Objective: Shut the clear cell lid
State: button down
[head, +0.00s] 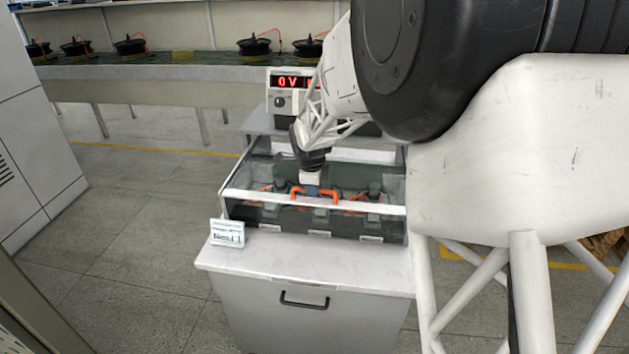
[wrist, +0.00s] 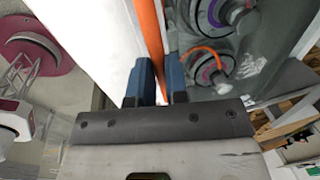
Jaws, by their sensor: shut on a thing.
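The clear cell lid (head: 350,209) has a white front rail and an orange handle (head: 298,197). It lies over the cell in the head view, low and near flat; I cannot tell if its front edge touches the cell rim. My gripper (head: 312,190) is at the handle, pointing down. In the wrist view its two blue fingers (wrist: 160,75) are shut on the orange handle (wrist: 150,35), beside the white rail (wrist: 95,30). The fingertips are partly hidden by the handle in the head view.
Inside the cell are several dark hub motors (head: 374,190) with orange cables. A power supply (head: 285,90) with a red display stands behind. A small label card (head: 227,233) stands at the front left of the white cabinet top (head: 300,265). Floor at left is clear.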

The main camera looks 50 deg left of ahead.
jog(key=shift+s+d, duration=0.25)
jog(key=shift+s, duration=0.05)
jog(key=shift+s+d, duration=0.1)
jog(key=c, duration=1.1)
grip_release()
jog(key=shift+r, duration=0.15)
jog(key=shift+r, duration=0.45)
jog(key=shift+s+d+r, duration=0.15)
jog(key=shift+r, duration=0.95)
jog(key=shift+s+d+r, duration=0.2)
jog(key=shift+r, duration=0.85)
jog(key=shift+s+d+r, duration=0.15)
jog(key=shift+r, duration=0.95)
